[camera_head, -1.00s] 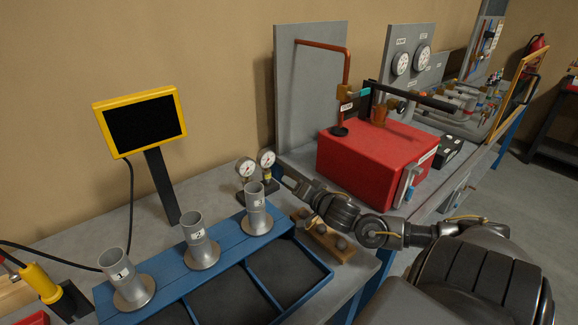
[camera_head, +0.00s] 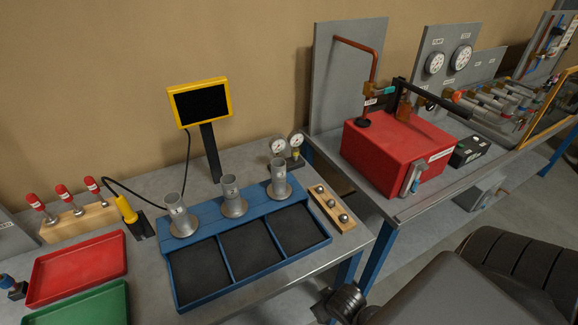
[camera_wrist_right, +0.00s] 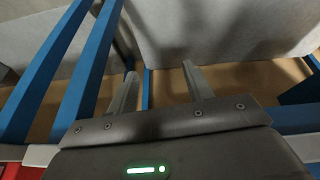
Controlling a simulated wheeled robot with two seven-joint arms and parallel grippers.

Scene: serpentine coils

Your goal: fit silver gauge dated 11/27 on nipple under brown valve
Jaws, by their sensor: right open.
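Two round white-faced gauges stand on a small dark stand at the back of the blue-framed bench: a left gauge (camera_head: 278,147) and a right gauge (camera_head: 296,142). Their dates are too small to read. A row of pipe valves and fittings (camera_head: 490,100) lies on the far bench at the right; an orange knob (camera_head: 456,96) shows there. I cannot make out which valve is brown, nor a nipple under it. In the right wrist view my right gripper (camera_wrist_right: 160,82) is open and empty, with blue bench bars nearby. My left gripper is not in view.
A blue tray (camera_head: 247,292) carries three numbered metal cups. A wooden block (camera_head: 332,208) with metal balls is beside it. A red box (camera_head: 397,150) with a copper pipe behind stands on the right bench. Red (camera_head: 78,268) and green trays lie left.

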